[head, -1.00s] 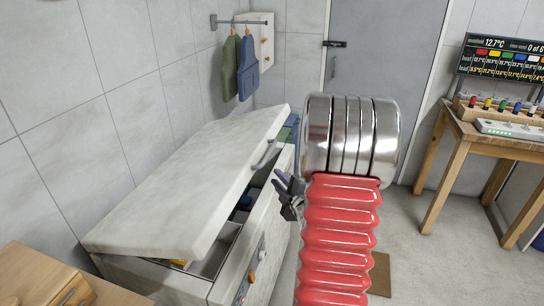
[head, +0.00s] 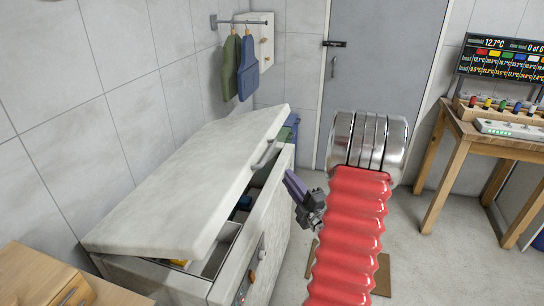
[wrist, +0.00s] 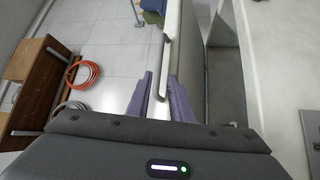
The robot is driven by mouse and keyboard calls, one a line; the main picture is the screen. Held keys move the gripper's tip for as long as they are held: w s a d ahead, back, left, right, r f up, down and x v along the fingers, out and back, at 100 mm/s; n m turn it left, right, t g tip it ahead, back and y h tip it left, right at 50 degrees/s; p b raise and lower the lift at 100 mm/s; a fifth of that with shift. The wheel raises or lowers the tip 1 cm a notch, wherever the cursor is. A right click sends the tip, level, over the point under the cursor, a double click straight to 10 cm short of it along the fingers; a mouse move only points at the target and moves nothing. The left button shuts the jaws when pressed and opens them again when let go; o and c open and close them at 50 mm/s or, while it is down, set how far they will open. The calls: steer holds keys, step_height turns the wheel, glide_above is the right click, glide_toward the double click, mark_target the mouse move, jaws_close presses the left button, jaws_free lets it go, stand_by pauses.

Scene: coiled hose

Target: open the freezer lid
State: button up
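The pale freezer lid (head: 185,170) is raised partway in the head view, tilted with a gap above the freezer body (head: 272,215). Its curved metal handle (head: 264,154) is on the front edge of the lid. My gripper (head: 294,183), with purple fingers, is right of the handle and a little lower, apparently apart from it. In the wrist view, the fingers are spread, and the pale handle bar (wrist: 165,72) shows between them, seemingly beyond the tips. Nothing is held. Part of the freezer's inside shows beneath the lid.
A wooden workbench (head: 490,135) stands at the right. Aprons (head: 240,68) hang on the back wall. A wooden box (head: 45,275) is at the lower left. In the wrist view, an orange hose coil (wrist: 84,74) hangs at the left. Floor right of the freezer is mostly clear.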

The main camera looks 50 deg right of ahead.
steer(key=x, duration=1.3)
steer(key=shift+w, duration=0.25)
steer(key=shift+d+r, duration=0.1)
steer(key=shift+c, duration=0.4)
jaws_close()
